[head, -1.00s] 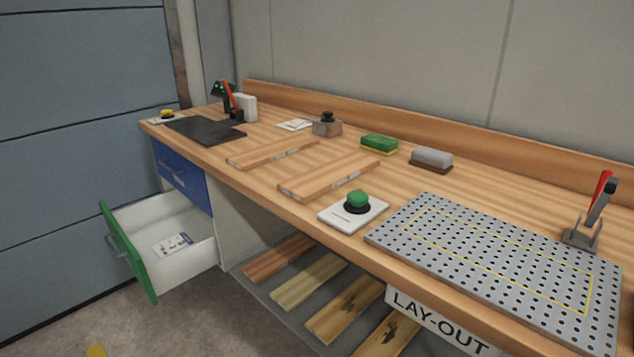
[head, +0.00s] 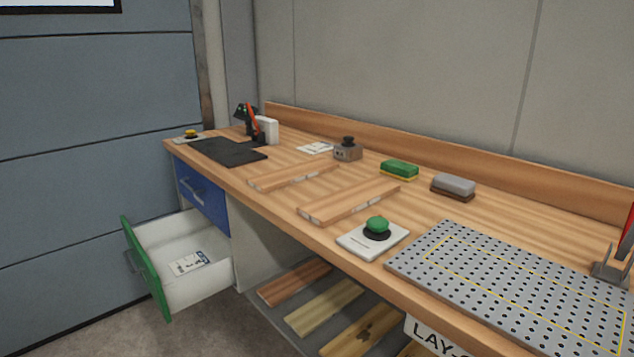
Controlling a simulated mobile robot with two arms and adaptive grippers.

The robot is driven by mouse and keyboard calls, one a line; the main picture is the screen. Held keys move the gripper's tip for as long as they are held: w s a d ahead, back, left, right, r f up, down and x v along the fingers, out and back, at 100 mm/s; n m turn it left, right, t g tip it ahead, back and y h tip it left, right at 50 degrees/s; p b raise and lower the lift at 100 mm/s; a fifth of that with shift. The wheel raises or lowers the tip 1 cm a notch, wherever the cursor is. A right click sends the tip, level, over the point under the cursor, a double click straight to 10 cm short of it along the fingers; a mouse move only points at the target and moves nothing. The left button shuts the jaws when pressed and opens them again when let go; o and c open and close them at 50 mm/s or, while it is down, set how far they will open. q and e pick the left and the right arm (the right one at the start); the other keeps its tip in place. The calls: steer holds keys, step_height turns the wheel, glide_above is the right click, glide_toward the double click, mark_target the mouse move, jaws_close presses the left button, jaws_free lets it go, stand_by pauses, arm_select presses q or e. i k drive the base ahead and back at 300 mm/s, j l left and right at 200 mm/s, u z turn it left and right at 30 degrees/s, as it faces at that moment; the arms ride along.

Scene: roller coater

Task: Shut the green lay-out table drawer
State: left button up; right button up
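The green-fronted drawer (head: 146,268) stands pulled out from the left end of the lay-out table (head: 275,208), below a shut blue drawer (head: 201,193). Its green front has a grey handle (head: 131,262) and faces left. Its white inside shows, with a printed card or packet (head: 192,263) lying on the bottom. Neither of my grippers is in the head view.
On the table top are wooden boards (head: 350,202), a green button on a white plate (head: 376,229), a perforated metal plate (head: 510,285), a dark mat (head: 229,151) and brushes. Planks lie on the shelf below. Floor left of the drawer is clear; a blue-grey panelled wall stands behind.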

mark_target(153, 244)
steer(key=j+u, duration=0.2)
steer(key=u, duration=0.15)
steer(key=k+j+u, duration=0.1)
steer(key=u, duration=0.2)
steer(key=j+u, duration=0.35)
